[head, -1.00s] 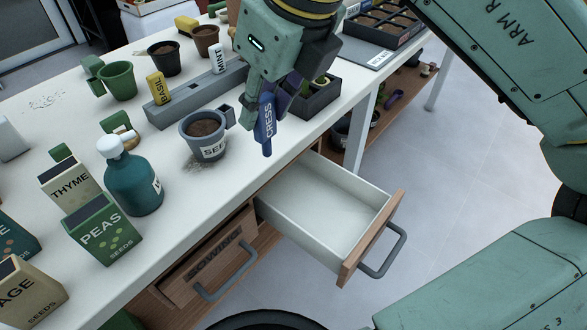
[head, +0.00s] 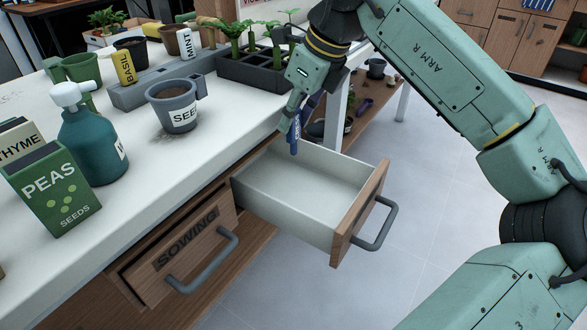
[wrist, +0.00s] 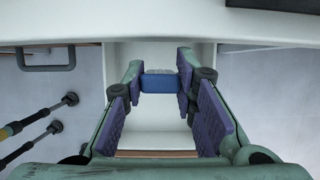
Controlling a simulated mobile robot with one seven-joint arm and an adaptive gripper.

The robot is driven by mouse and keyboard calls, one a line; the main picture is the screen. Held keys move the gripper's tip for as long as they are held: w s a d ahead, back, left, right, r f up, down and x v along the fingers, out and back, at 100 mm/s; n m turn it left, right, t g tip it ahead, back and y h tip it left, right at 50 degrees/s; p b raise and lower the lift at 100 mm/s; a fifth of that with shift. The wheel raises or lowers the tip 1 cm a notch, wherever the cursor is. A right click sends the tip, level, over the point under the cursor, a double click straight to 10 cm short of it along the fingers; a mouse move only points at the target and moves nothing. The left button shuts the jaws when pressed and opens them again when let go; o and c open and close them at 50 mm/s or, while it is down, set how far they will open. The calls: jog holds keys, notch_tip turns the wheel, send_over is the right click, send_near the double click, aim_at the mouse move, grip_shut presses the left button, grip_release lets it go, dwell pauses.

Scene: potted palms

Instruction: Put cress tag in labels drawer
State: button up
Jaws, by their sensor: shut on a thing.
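The cress tag (head: 294,137) is a blue strip hanging point-down from my gripper (head: 299,112). In the wrist view, my gripper (wrist: 162,78) has its purple pads shut on the blue tag (wrist: 160,84). An open drawer (head: 306,193) with a white inside and wooden front juts from the bench. It looks empty in the visible part. Its front label faces away, so I cannot read it. The tag hangs above the drawer's back end, by the bench edge. In the wrist view, the white drawer floor (wrist: 158,118) shows below the tag.
A drawer marked SOWING (head: 187,240) is left of the open one, its handle jutting out. On the bench stand a grey seed pot (head: 173,108), a teal bottle (head: 92,142), a PEAS packet (head: 55,190) and a seedling tray (head: 250,72). Floor right of the drawer is clear.

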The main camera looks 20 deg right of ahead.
notch_tip(320, 180, down, 10)
jog(key=shift+b, duration=0.5)
jog(key=shift+f, duration=0.1)
jog(key=shift+f, duration=0.15)
jog(key=o, duration=0.9)
jog(key=shift+c, duration=0.2)
jog(key=shift+s+r, duration=0.1)
jog(key=shift+r, duration=0.4)
jog(key=p+v, duration=0.1)
jog(key=v, duration=1)
jog(key=shift+d+r, duration=0.2)
